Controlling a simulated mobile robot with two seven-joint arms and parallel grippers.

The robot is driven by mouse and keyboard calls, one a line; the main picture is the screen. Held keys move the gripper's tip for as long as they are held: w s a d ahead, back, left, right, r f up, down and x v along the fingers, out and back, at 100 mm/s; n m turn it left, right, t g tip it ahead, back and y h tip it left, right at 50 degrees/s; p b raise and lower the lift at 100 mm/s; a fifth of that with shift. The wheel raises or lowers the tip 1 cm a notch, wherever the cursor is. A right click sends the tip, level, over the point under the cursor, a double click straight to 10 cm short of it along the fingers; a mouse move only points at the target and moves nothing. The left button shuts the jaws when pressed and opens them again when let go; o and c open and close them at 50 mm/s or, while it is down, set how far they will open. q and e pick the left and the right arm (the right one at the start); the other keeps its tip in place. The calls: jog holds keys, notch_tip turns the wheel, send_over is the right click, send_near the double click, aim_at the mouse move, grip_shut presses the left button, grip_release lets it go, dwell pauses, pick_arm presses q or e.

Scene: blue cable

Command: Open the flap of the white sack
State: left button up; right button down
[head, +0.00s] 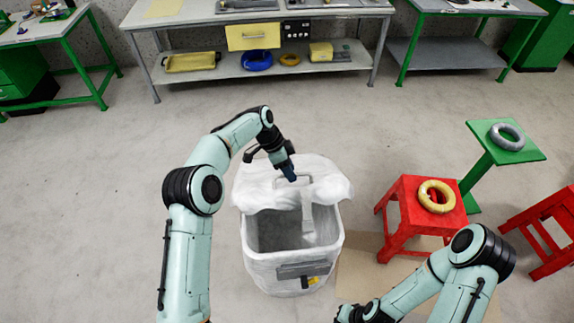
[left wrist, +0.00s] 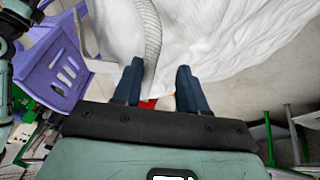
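The white sack (head: 262,270) stands upright on the floor in front of me, and its dark inside shows from above. Its white flap (head: 325,178) lies back over the far side of the opening, with a pale strap (head: 307,212) hanging down from it. My left gripper (head: 291,177) is just above the flap, beside its handle loop. In the left wrist view the two blue fingers (left wrist: 160,88) are apart, with white cloth (left wrist: 225,40) beyond their tips; contact cannot be told. My right gripper (head: 352,314) is low at the bottom edge, its fingers unclear.
A red stool (head: 406,218) with a yellow cable coil (head: 437,196) stands right of the sack. Behind it is a green stand (head: 482,168) with a grey coil (head: 507,136). A workbench (head: 180,17) runs along the back wall. The floor left of the sack is clear.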

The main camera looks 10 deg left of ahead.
pick_arm(q)
jog(key=v, duration=1.3)
jog(key=shift+r+p, duration=0.15)
jog(key=shift+p, duration=0.2)
pick_arm(e)
jog(key=shift+w+r, duration=0.5)
jog(key=shift+w, duration=0.15)
